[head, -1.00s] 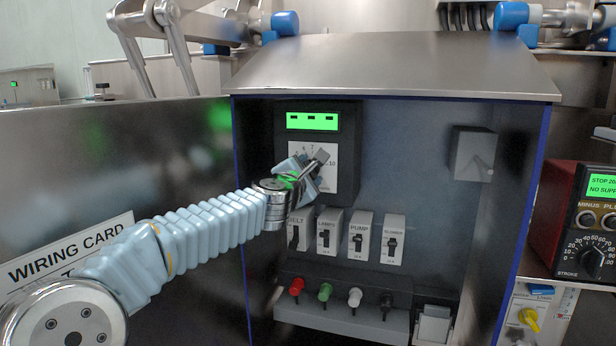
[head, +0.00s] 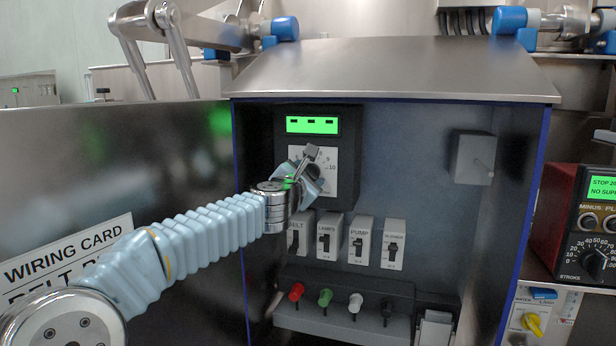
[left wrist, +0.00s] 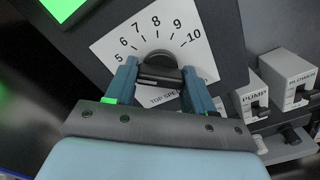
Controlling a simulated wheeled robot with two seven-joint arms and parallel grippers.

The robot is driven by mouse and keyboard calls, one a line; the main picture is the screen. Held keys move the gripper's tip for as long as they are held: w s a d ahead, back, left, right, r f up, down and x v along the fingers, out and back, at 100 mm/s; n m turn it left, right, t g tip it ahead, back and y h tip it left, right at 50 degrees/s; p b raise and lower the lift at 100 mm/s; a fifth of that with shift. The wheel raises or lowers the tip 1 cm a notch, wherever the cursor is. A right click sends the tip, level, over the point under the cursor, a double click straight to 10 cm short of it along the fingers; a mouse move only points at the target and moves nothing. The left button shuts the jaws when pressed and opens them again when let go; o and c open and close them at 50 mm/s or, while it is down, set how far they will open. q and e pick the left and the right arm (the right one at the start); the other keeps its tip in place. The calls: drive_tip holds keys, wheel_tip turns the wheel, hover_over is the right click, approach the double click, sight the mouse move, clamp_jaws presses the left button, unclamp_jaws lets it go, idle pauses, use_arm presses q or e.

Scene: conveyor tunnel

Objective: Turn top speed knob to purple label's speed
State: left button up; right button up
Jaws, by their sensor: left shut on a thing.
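The top speed knob (left wrist: 160,62) is dark and round, on a white dial (left wrist: 142,40) marked 5 to 10 in the left wrist view. My left gripper (left wrist: 160,82) is shut on the knob, one blue finger on each side of it. In the head view, my left gripper (head: 308,170) covers the knob and much of the dial (head: 328,160). The fingers hide the dial's lower part, and I cannot read the knob's pointer. No purple label shows in either current view. My right gripper is not in view.
Above the dial is a lit green display (head: 312,124). Below it stand several white switches (head: 360,240) and a row of coloured plugs (head: 355,302). An open metal door with a wiring card (head: 70,262) is on the left. A red meter box (head: 575,220) stands on the right.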

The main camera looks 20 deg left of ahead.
use_arm(q)
drive_tip(key=o, duration=0.9)
drive_tip(key=shift+a+f, duration=0.25)
drive_tip(key=shift+o, duration=0.7)
drive_tip(key=shift+d+r, duration=0.1)
drive_tip(key=shift+s, duration=0.1)
drive_tip(key=s+b, duration=0.1)
drive_tip(key=s, duration=1.2)
drive_tip(key=shift+s+a, duration=0.2)
drive_tip(key=shift+s, duration=0.1)
